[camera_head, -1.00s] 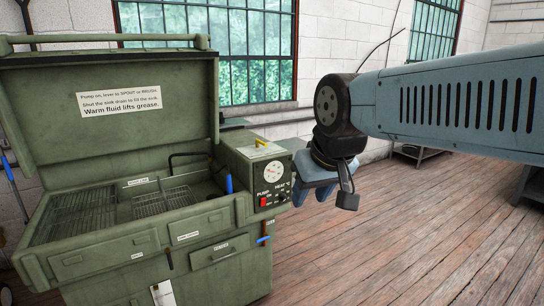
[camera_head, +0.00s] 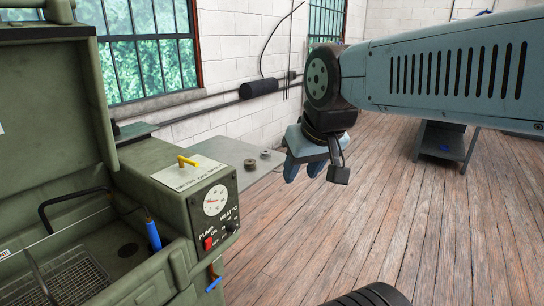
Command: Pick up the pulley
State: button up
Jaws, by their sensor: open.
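My gripper (camera_head: 304,172) hangs from the wrist with its blue fingers pointing down, open and with nothing seen between them. Two small round metal parts lie on a grey bench top: a darker one (camera_head: 250,164) and a lighter one (camera_head: 266,155). They are too small to tell whether either is the pulley. In the picture my gripper is just right of them and apart from them.
A green parts washer (camera_head: 150,200) with its lid raised fills the left. The grey bench top (camera_head: 245,185) lies behind its control box. A dark table (camera_head: 445,145) stands at the back right. The wooden floor (camera_head: 370,220) between is clear.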

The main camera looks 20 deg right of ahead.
aim_at(249, 163)
jog(key=z, duration=0.1)
jog(key=i, duration=0.45)
jog(key=z, duration=0.4)
jog(key=k, duration=0.9)
jog(key=z, duration=0.2)
jog(key=i, duration=0.9)
jog(key=u, duration=0.1)
